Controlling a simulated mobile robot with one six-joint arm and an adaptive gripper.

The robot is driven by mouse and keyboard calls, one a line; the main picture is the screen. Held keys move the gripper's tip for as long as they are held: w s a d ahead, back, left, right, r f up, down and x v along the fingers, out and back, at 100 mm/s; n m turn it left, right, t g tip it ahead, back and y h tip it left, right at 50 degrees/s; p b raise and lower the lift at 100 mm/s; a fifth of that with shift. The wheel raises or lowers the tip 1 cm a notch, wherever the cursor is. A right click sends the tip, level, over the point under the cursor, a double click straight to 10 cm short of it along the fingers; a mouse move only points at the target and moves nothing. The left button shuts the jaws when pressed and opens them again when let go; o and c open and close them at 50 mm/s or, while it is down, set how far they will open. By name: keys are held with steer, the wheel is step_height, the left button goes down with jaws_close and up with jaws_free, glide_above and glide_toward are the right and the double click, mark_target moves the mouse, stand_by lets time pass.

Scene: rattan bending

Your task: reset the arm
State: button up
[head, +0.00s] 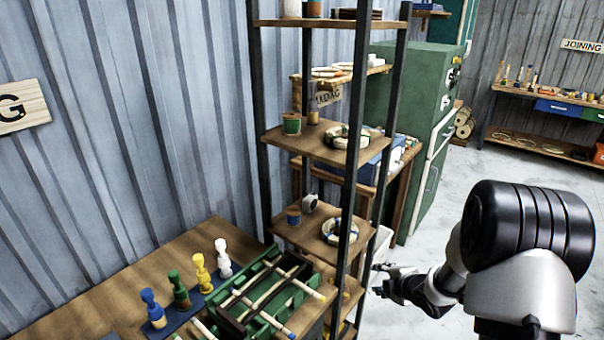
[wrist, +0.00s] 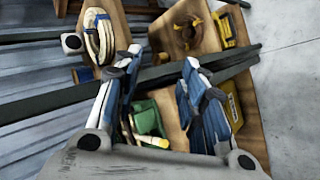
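My gripper (head: 376,279) is at the end of my arm, beside the right side of the tall shelf rack (head: 354,165) in the head view. In the wrist view my gripper (wrist: 162,66) has its two fingers spread apart, with nothing held between them. A dark rack post (wrist: 185,68) crosses behind the fingers. I cannot tell how close the fingers are to the post.
The rack's shelves hold coiled rings (head: 340,231) and small pots. A bench at the lower left carries a green crate (head: 262,300) with sticks, and several colored turned pieces, one white (head: 222,258). A green cabinet (head: 405,95) stands behind. Open floor (head: 450,190) lies right.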

steer(key=s+r+m+g+h, duration=0.1)
steer(key=s+r+m+h, duration=0.1)
steer(key=s+r+m, duration=0.5)
steer(key=s+r+m+g+h, duration=0.1)
steer(key=s+r+m+h, duration=0.2)
steer(key=r, duration=0.9)
steer(key=s+a+r+m+g+y, duration=0.1)
steer(key=s+a+m, duration=0.1)
steer(key=s, duration=0.7)
steer(key=s+a+r+m+g, duration=0.1)
steer(key=s+a+r+m, duration=0.1)
steer(key=s, duration=0.6)
steer(key=s+a+r+m+g+y, duration=0.1)
steer(key=s+a+m, duration=0.3)
steer(key=s, duration=0.5)
steer(key=shift+s+a+r+m+y, duration=0.2)
steer(key=shift+s+m+y, duration=0.1)
steer(key=shift+m, duration=0.6)
